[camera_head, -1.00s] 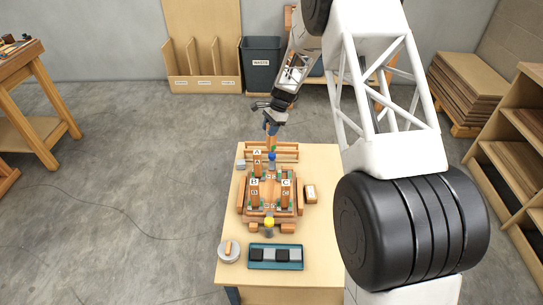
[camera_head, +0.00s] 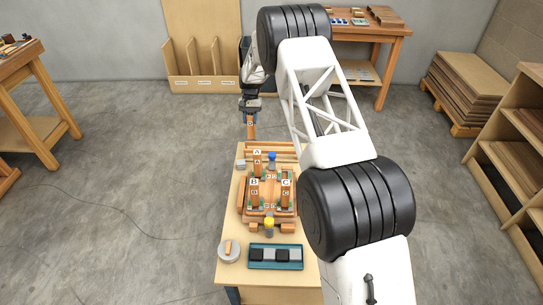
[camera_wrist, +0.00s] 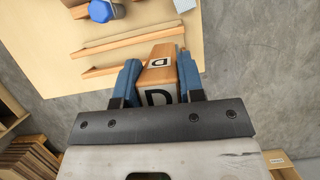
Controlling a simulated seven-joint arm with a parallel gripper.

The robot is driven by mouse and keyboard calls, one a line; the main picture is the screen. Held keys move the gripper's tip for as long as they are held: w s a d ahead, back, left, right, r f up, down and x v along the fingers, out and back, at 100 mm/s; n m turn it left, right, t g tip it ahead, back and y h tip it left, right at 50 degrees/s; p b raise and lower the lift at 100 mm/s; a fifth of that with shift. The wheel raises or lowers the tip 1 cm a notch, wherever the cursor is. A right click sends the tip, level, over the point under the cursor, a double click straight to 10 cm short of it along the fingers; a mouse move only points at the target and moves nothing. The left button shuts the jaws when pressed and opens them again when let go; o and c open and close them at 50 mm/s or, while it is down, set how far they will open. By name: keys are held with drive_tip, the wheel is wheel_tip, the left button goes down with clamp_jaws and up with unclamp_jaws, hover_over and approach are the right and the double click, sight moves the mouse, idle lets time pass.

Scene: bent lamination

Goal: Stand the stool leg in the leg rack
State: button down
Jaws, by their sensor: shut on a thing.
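My gripper (camera_head: 250,113) is shut on a wooden stool leg (camera_head: 251,130) marked D, above the table's far left corner. The leg hangs roughly upright. In the wrist view the leg (camera_wrist: 159,75) sits between the blue fingers of my gripper (camera_wrist: 158,62), its white D label facing the camera. A wooden frame (camera_head: 270,214), apparently the leg rack, stands mid-table, nearer the camera than the gripper. Upright legs marked A (camera_head: 257,163), B (camera_head: 254,193) and C (camera_head: 286,194) stand in it. The leg's lower end is hard to make out against the table edge.
Wooden rails (camera_head: 284,149) lie along the table's far end; they also show in the wrist view (camera_wrist: 125,40). A blue-topped item (camera_head: 272,158) and a yellow-topped one (camera_head: 269,224) stand by the frame. A teal tray (camera_head: 276,267) and a round grey container (camera_head: 229,252) are in front.

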sight(251, 138)
drive_tip(key=shift+w+a+n, duration=0.25)
drive_tip(key=shift+n, duration=0.05)
drive_tip(key=shift+f, duration=0.15)
drive_tip(key=shift+f, duration=3.05)
drive_tip(key=shift+f, duration=2)
drive_tip(key=c, duration=0.7)
unclamp_jaws()
drive_tip(key=shift+c, duration=0.2)
drive_tip(key=v, duration=1.2)
